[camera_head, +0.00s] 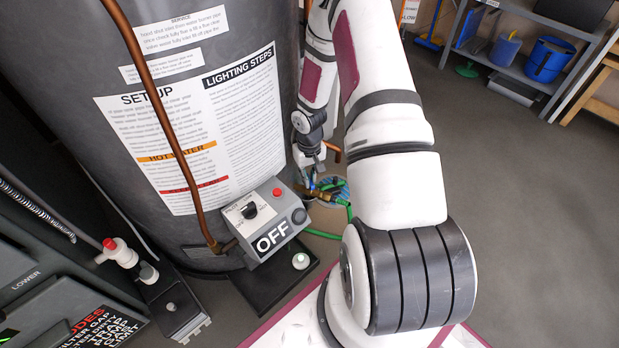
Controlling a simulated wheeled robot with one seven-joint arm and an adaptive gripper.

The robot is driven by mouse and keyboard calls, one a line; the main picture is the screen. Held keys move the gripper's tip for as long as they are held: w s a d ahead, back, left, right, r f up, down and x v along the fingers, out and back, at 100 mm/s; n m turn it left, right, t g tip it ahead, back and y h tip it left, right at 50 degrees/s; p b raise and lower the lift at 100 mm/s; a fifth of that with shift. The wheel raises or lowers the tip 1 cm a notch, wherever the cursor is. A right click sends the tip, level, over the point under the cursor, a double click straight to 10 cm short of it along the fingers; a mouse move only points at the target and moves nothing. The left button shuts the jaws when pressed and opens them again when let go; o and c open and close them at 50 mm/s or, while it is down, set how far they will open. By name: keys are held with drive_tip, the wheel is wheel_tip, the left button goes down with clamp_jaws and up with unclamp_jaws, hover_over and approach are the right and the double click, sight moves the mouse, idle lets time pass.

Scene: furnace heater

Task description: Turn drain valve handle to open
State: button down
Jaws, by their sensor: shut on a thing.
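The drain valve (314,193) is a small brass fitting low on the right side of the grey tank. A bit of blue shows at it, apparently its handle (327,186). A green hose (342,203) runs from the valve to the floor. My gripper (312,177) points down at the valve from above and is shut on the handle. Its fingertips are small and partly hidden, so the handle's exact angle cannot be told.
The tank (170,110) fills the left. A grey control box marked OFF (262,222) sits on its front, left of the valve. A copper pipe (160,110) runs down to it. A shelf with blue buckets (549,60) stands at the back right. Open floor (540,200) lies right.

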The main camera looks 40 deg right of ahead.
drive_tip(key=n+p, duration=0.1)
drive_tip(key=n, duration=0.3)
drive_tip(key=shift+n, duration=0.3)
drive_tip(key=n+p, duration=0.2)
drive_tip(key=n, duration=0.2)
drive_tip(key=c, duration=1.5)
unclamp_jaws()
